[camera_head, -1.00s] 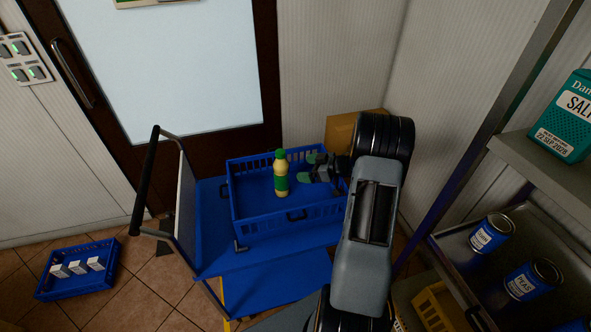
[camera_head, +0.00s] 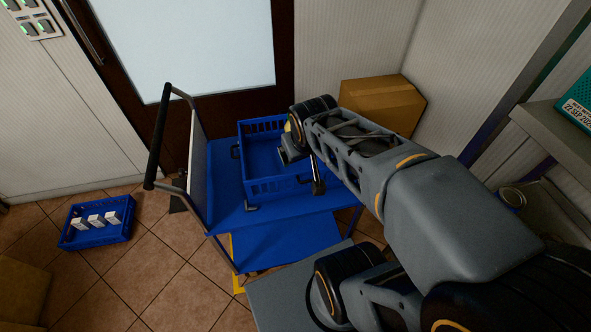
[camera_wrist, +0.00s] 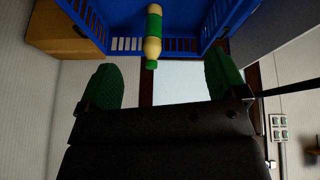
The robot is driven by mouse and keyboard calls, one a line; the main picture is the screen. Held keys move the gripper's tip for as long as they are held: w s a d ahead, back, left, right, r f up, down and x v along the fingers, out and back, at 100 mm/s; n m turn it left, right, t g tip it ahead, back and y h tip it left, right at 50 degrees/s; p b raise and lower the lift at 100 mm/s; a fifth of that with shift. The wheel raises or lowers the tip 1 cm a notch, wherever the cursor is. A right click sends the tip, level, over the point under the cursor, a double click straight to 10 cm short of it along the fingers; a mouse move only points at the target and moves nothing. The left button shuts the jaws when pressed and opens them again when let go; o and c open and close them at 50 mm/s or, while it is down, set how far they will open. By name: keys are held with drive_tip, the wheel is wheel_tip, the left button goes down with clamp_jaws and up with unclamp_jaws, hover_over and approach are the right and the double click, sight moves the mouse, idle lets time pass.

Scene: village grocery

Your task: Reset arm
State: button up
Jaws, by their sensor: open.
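My gripper (camera_wrist: 162,62) shows in the wrist view with its two green-padded fingers spread wide and nothing between them. The bottle is apart from the fingers. In the head view the crate (camera_head: 275,187) sits on the blue cart. My arm covers its right part there, and the bottle and fingers are largely hidden behind the arm.
The blue cart (camera_head: 225,212) has a black handle on its left. A cardboard box (camera_head: 382,103) stands behind my arm. A small blue crate (camera_head: 98,236) with white boxes is on the floor at left. A shelf (camera_head: 565,140) stands close on the right.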

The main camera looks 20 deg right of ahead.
drive_tip(key=s+a+g+y, duration=0.1)
drive_tip(key=s+a, duration=0.3)
drive_tip(key=shift+s+f, duration=0.2)
drive_tip(key=shift+f, duration=0.05)
idle(0.9)
